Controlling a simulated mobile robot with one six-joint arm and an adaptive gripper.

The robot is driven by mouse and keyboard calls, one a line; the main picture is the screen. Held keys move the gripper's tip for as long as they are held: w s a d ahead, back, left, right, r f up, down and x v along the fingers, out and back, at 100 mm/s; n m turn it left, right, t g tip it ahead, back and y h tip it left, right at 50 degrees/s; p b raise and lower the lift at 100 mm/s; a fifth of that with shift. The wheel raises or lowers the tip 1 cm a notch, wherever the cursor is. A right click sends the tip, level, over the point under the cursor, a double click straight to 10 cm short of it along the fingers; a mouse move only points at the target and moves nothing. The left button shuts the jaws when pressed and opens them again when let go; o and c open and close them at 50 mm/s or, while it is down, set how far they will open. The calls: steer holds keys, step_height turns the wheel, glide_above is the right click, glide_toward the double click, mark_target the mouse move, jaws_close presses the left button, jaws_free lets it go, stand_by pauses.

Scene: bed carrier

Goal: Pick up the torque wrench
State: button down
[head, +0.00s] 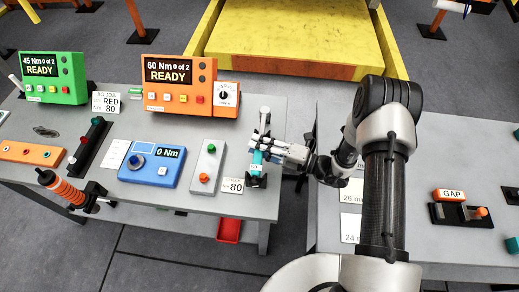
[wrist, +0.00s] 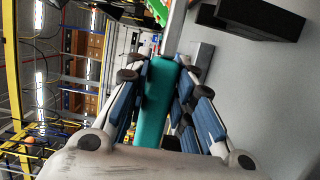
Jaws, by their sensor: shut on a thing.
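The torque wrench with a teal handle (head: 257,158) is at the right end of the left workbench, beside a black holder (head: 257,181). My gripper (head: 266,146) reaches it from the right and is shut on the teal handle. In the wrist view the teal handle (wrist: 155,112) runs between the two fingers, with a grey metal shaft (wrist: 177,28) beyond it. The fingers hide part of the handle. I cannot tell whether the wrench still touches its holder.
An orange-handled tool (head: 66,190) is farther left. A second bench (head: 450,140) stands right, across a gap. A red bin (head: 229,230) is below.

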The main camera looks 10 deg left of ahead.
step_height(320, 180, up, 16)
steer(key=p, duration=0.4)
steer(key=shift+f, duration=0.15)
stand_by(0.4)
